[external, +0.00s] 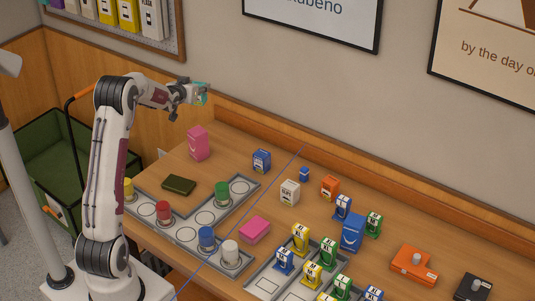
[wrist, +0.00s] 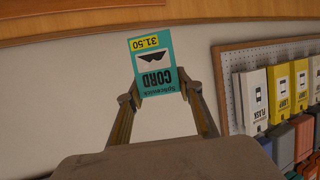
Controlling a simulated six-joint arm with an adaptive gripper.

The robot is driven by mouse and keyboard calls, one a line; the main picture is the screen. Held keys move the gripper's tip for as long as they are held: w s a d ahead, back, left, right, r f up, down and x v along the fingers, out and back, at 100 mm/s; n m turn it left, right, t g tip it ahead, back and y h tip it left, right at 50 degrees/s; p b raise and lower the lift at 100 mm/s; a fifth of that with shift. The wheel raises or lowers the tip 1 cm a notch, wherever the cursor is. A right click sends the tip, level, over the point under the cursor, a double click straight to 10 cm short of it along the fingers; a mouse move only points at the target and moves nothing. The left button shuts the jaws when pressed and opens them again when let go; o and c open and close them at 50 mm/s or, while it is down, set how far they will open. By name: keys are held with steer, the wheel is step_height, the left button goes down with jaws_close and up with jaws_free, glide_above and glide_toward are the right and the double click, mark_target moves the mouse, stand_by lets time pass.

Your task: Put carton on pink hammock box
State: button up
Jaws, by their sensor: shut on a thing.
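A teal carton (wrist: 160,72) with a yellow price band and the word CORD is between the fingertips of my gripper (wrist: 160,92) in the wrist view. In the external view my gripper (external: 190,98) is shut on the teal carton (external: 203,94), raised high above the table's back left. An upright pink box (external: 198,143) stands on the table below and near the gripper. A second, flat pink box (external: 255,230) lies near the table's middle. I cannot read which pink one is the hammock box.
A dark green flat item (external: 179,185) and a grey tray (external: 183,233) with coloured cylinders lie in front of the upright pink box. A blue box (external: 262,161) stands to its right. Several small labelled boxes and an orange case (external: 414,264) fill the right side.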

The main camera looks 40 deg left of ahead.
steer(key=shift+s+a+f, duration=0.25)
steer(key=shift+s+f, duration=0.1)
steer(key=shift+s, duration=0.1)
steer(key=shift+s+a+f+n+y, duration=0.2)
steer(key=shift+s+f+n+y, duration=0.1)
steer(key=shift+f+y, duration=0.15)
steer(key=shift+h, duration=0.25)
steer(key=shift+f, duration=0.15)
glide_above(197, 131)
step_height(197, 131, down, 6)
steer(key=shift+f, duration=0.15)
steer(key=shift+f, duration=1.8)
steer(key=shift+f, duration=0.15)
